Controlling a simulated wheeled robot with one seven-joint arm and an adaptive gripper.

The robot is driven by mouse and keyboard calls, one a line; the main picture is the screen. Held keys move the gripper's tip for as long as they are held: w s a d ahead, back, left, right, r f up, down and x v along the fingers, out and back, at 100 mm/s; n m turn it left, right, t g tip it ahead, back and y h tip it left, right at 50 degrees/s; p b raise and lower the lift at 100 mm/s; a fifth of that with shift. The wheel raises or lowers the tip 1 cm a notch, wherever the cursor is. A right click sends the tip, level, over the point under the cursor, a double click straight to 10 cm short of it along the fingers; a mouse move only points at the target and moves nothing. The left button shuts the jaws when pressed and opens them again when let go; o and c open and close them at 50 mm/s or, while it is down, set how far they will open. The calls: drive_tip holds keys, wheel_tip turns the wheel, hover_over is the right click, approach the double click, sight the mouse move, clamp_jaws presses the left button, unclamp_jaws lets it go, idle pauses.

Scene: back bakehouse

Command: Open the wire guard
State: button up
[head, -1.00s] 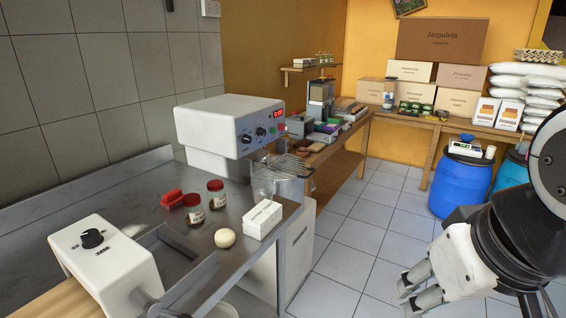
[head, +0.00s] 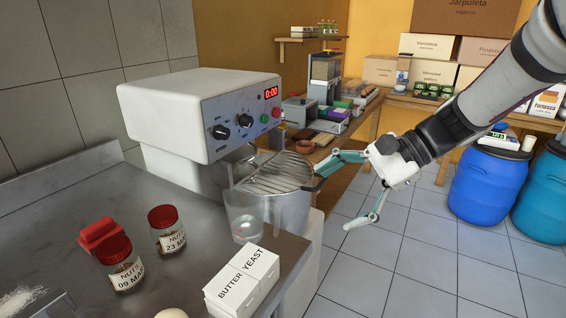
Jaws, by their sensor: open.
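The wire guard (head: 272,174) is a set of curved metal bars over the top of the steel mixer bowl (head: 290,208). It lies down over the bowl, under the white mixer head (head: 205,112). A dark tab (head: 312,185) sticks out at its right side. My gripper (head: 342,188) is to the right of the bowl with its fingers spread wide. The upper finger reaches left close to the guard's right edge; I cannot tell whether it touches. The lower finger hangs over the floor side. Nothing is between the fingers.
A clear beaker (head: 243,216) stands in front of the bowl. A butter and yeast box (head: 243,281), nut jars (head: 120,265) and a red object (head: 103,236) are on the steel counter (head: 60,222). Blue barrels (head: 487,185) stand at right. The tiled floor right of the mixer is clear.

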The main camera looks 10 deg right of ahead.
drive_tip(key=w+d+f+m+t+y+b, duration=0.2)
drive_tip(key=w+d+f+m, duration=0.15)
drive_tip(key=w, duration=0.25)
drive_tip(key=w+d+f+m+t+y+b, duration=0.2)
drive_tip(key=w+d+f+m, duration=0.1)
drive_tip(key=w+f, duration=0.25)
drive_tip(key=m+t+b, duration=0.4)
drive_tip(key=m+t, duration=0.1)
drive_tip(key=m, duration=0.1)
approach(322, 182)
drive_tip(key=x, duration=0.3)
drive_tip(key=b+x, duration=0.1)
drive_tip(key=x, duration=0.6)
drive_tip(key=shift+w+f, duration=0.1)
drive_tip(key=shift+f, duration=0.2)
